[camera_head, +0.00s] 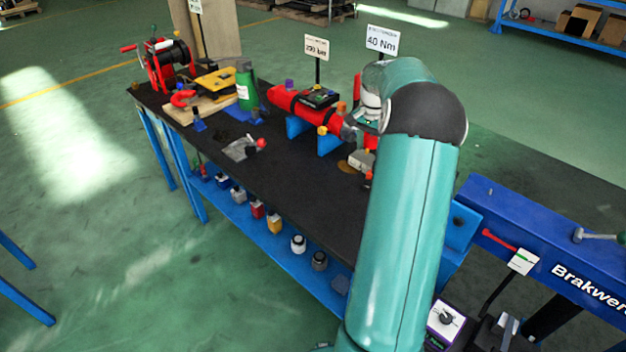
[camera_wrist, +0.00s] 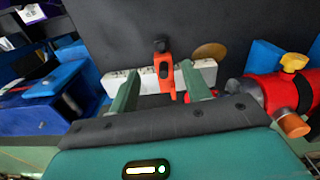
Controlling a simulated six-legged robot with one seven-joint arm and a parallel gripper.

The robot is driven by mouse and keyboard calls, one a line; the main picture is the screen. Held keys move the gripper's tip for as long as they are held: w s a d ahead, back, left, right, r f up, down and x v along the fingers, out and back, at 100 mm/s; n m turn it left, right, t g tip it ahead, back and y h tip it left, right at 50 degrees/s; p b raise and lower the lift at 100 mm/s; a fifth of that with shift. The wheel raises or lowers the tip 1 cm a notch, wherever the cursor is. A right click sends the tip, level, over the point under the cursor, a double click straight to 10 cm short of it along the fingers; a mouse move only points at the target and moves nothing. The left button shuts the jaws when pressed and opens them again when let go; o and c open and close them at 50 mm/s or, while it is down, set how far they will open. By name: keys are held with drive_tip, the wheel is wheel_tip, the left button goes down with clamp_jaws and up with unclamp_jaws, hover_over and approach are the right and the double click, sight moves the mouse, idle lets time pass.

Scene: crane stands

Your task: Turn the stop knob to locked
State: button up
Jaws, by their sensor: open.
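In the wrist view, my gripper (camera_wrist: 161,88) is open, with one green finger to each side of an orange-red stop piece (camera_wrist: 166,80). A small black knob (camera_wrist: 160,46) tops this piece, just beyond the fingertips. The piece sits across a pale bar (camera_wrist: 207,70) on the dark tabletop. I cannot tell whether a finger touches it, and no lock marking is readable. In the head view, my teal arm covers much of this spot; part of the pale bar (camera_head: 360,160) shows left of the arm.
A red cylinder with a yellow knob (camera_wrist: 293,62) and an orange cap (camera_wrist: 292,125) lies close right in the wrist view. A blue structure (camera_wrist: 50,100) stands at left. In the head view, the dark bench (camera_head: 300,190) also carries a green bottle (camera_head: 246,88) and a red winch (camera_head: 165,62).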

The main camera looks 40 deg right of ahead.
drive_tip(key=s+a+r+n+h, duration=0.1)
drive_tip(key=a+n+h, duration=0.2)
drive_tip(key=a+n, duration=0.6)
drive_tip(key=s+a+r+n+g+h, duration=0.1)
drive_tip(key=a+n+h, duration=0.2)
drive_tip(key=a+n, duration=0.6)
drive_tip(key=shift+s+a+r+n, duration=0.3)
drive_tip(key=shift+a+r+n, duration=0.1)
drive_tip(key=shift+a, duration=2.5)
drive_tip(key=s+a+r+m+t+y, duration=0.1)
drive_tip(key=s+a+r+t+y, duration=0.1)
drive_tip(key=a, duration=0.6)
drive_tip(key=s+a+r+t+y, duration=0.2)
drive_tip(key=s+a+r, duration=0.2)
drive_tip(key=a, duration=0.4)
drive_tip(key=s+a+r+m+t+y, duration=0.1)
drive_tip(key=s+a+r+t+y, duration=0.1)
drive_tip(key=s+a, duration=0.3)
drive_tip(key=a+r, duration=0.1)
drive_tip(key=a, duration=0.3)
drive_tip(key=shift+s+r+m+t, duration=0.2)
drive_tip(key=shift+s+m+t, duration=0.1)
drive_tip(key=shift+s+t, duration=0.1)
drive_tip(key=shift+o, duration=0.2)
drive_tip(key=shift+w, duration=0.1)
